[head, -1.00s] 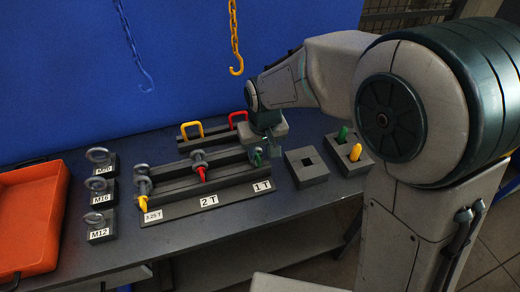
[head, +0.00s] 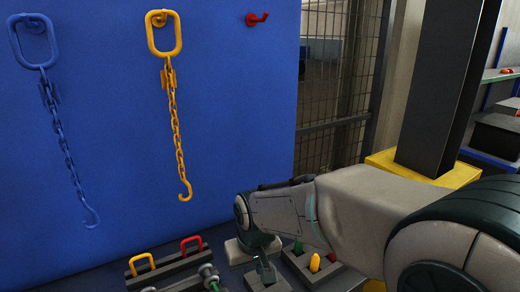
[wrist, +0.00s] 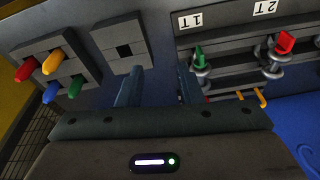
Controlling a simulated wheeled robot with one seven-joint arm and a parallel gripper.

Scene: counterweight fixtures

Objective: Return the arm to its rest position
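My gripper (head: 264,272) is at the end of my arm, low in the head view, over the area beside the pegs. In the wrist view my gripper (wrist: 158,88) shows its two fingers wide apart with nothing between them. The arm is still stretched out over the bench.
Below the fingers are a square-holed block (wrist: 108,62), a block of coloured pegs (wrist: 78,65), and a rack (wrist: 228,50) with a green-pin shackle (wrist: 199,62) and a red-pin shackle (wrist: 284,44). A yellow chain (head: 178,130) and blue chain (head: 60,130) hang on the blue panel.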

